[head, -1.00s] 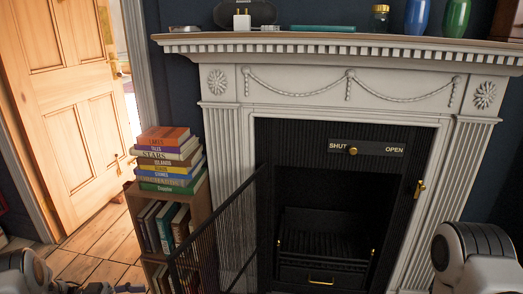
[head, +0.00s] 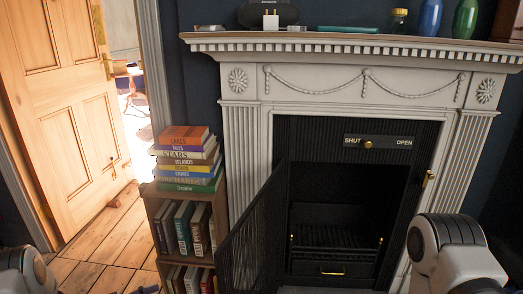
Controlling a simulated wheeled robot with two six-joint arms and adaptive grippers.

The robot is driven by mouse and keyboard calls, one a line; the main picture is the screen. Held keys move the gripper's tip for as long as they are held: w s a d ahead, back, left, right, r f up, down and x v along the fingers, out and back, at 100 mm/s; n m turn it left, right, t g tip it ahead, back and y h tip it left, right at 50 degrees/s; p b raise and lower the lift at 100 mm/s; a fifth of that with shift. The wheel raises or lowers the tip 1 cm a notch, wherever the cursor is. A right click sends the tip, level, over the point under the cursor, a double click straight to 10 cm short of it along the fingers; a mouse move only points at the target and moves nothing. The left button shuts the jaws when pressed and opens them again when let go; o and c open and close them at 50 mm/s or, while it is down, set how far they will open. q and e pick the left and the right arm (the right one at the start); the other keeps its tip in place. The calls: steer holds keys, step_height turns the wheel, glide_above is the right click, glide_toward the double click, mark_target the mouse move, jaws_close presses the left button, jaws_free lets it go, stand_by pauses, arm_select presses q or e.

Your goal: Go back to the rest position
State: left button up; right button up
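Part of my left arm is at the lower left corner, and part of my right arm is at the lower right. A white fireplace (head: 365,85) stands in front of me. Its dark mesh door (head: 252,235) hangs open to the left. A plate marked SHUT and OPEN (head: 385,142) with a brass knob (head: 368,145) sits above the firebox, the knob nearer SHUT. A black grate (head: 330,238) is inside.
A small bookcase (head: 160,250) stands left of the fireplace with a stack of books (head: 185,160) on top. A wooden door (head: 65,120) stands open at the left, with bare floorboards (head: 105,240) before it. The mantel (head: 350,43) carries vases, a bottle and other items.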

arm_select(q)
steer(key=d+f+n+t+y, duration=0.1)
steer(key=d+f+n+y, duration=0.4)
steer(key=d, duration=0.2)
steer(key=s+d+f+n+g+y, duration=0.3)
steer(key=s+f+y, duration=0.25)
steer(key=s, duration=0.35)
steer(key=s+a+r+n+g+y, duration=0.15)
steer(key=s+g+y, duration=0.5)
steer(key=s, duration=1.75)
step_height(320, 180, up, 20)
steer(key=w+g+h+p, duration=0.1)
steer(key=h+p, duration=0.1)
steer(key=p, duration=1.8)
steer(key=shift+f+n, duration=0.15)
steer(key=shift+n, duration=0.2)
steer(key=shift+a+g, duration=0.15)
steer(key=shift+g, duration=0.1)
